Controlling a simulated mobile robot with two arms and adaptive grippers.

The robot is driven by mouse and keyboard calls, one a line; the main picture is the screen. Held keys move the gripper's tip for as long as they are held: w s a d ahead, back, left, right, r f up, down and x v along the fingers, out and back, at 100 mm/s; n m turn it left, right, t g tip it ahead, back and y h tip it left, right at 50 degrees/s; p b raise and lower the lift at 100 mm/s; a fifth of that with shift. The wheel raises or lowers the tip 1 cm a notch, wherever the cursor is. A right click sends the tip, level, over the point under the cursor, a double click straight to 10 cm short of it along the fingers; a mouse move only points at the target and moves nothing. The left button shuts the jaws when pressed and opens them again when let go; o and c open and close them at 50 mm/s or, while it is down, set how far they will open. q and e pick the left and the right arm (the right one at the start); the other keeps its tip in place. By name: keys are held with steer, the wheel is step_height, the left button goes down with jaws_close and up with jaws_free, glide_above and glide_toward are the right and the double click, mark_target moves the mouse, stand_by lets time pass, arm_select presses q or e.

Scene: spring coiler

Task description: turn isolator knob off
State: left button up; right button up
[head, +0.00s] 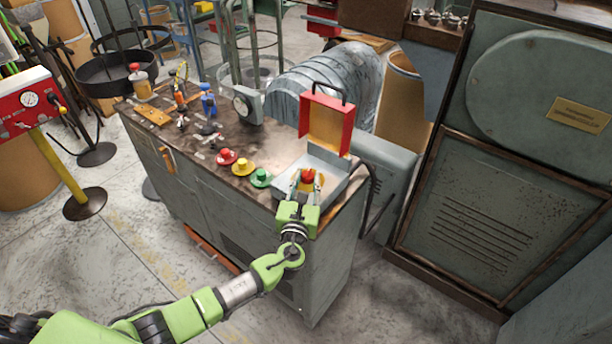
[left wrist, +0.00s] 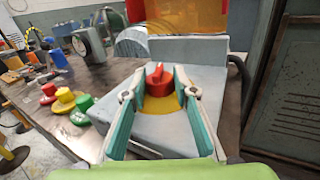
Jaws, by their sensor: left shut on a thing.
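The isolator knob (head: 307,176) is red and sits on a yellow disc on top of a grey box (head: 338,188) at the cabinet's right end. It also shows in the left wrist view (left wrist: 158,78), with a raised ridge on its top. The box's red and yellow lid (head: 327,121) stands open behind the knob. My left gripper (head: 306,182) comes from the front, with one finger on each side of the knob, shut on it. In the left wrist view the fingers (left wrist: 159,92) flank the knob. My right gripper is not in view.
Red (head: 227,157), yellow (head: 243,166) and green (head: 261,178) buttons stand left of the box on the worktop. A dial gauge (head: 247,104) and small tools lie farther back. A large grey machine (head: 500,160) stands to the right. The floor in front is clear.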

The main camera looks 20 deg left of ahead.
arm_select(q)
steer(key=n+y, duration=0.1)
steer(key=y, duration=0.1)
steer(key=shift+d+f+n+g+y, duration=0.1)
steer(key=shift+d+n+g+y, duration=0.2)
steer(key=shift+n, duration=0.1)
steer(key=shift+w+n+g+y+b, duration=0.1)
steer(key=shift+n+g+y+b, duration=0.3)
steer(key=shift+n+y+b, duration=0.55)
steer(key=shift+n+g+y+b, duration=0.8)
steer(key=shift+n+g+y, duration=0.2)
steer(key=shift+y, duration=0.85)
steer(key=o, duration=1.1)
steer(key=shift+d, duration=0.1)
steer(key=v, duration=1.2)
